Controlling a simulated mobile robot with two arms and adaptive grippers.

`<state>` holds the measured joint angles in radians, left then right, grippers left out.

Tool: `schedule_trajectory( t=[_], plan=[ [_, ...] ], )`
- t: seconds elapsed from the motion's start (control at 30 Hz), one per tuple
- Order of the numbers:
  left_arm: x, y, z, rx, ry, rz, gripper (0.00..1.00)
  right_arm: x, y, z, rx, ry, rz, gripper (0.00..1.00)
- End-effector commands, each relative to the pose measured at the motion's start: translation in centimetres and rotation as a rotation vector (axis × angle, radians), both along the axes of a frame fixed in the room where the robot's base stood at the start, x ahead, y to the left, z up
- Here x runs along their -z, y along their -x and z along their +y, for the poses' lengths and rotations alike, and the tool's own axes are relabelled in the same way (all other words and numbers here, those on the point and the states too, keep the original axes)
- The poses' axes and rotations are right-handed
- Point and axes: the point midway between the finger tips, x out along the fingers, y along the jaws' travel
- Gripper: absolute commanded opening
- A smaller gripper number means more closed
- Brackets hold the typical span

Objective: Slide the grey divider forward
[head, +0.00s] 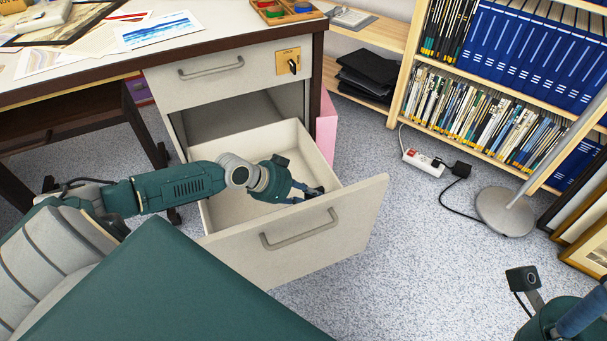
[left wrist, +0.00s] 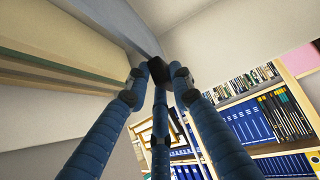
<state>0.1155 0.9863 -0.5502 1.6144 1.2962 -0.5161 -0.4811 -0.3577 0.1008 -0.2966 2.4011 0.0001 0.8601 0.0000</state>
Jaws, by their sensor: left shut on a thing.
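The lower desk drawer (head: 350,205) is pulled out, with its handled front panel facing the lower right. My left gripper (head: 313,193) reaches into it, with its fingertips close behind the front panel. In the left wrist view its blue fingers (left wrist: 155,75) close together at the edge of a thin blue-grey strip, which looks like the grey divider (left wrist: 135,35). In the head view I cannot make out the divider; my gripper and the front panel may hide it. My right gripper (head: 585,315) is partly in view at the bottom right, its fingertips cut off.
Above is a shut drawer (head: 230,78) with a key in its lock. The desk top (head: 90,55) holds prints and a tray. A bookshelf (head: 410,75), a power strip (head: 424,163), a lamp base (head: 505,211) and framed prints (head: 585,235) stand to the right.

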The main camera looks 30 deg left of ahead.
Motion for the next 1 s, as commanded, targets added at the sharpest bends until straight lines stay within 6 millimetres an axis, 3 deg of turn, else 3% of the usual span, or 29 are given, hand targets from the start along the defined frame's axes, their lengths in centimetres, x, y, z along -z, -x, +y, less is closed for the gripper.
schedule_trajectory(
  t=[0.4, 0.43, 0.5, 0.83, 1.0],
  plan=[
    [-0.2, 0.0, 0.0, -0.005, -0.005, -0.008, 0.0, -0.4, -0.4, 0.1, 0.001, 0.006, 0.014, 0.35],
    [-0.2, -0.1, 0.0, -0.005, -0.005, -0.008, 0.28, -0.4, -0.4, 0.1, 0.001, 0.006, 0.014, 0.35],
    [-0.2, -0.1, 0.0, -0.005, -0.005, -0.008, 0.42, -0.4, -0.4, 0.1, 0.001, 0.006, 0.014, 0.35],
    [-0.3, 0.1, 0.1, -0.004, -0.005, -0.007, 0.42, -0.5, -0.3, 0.1, 0.001, 0.003, 0.009, 0.35],
    [-1.6, 1.2, 0.9, -0.004, -0.009, -0.008, 0.42, -0.5, -0.3, 0.1, 0.001, 0.004, 0.01, 0.35]
  ],
)
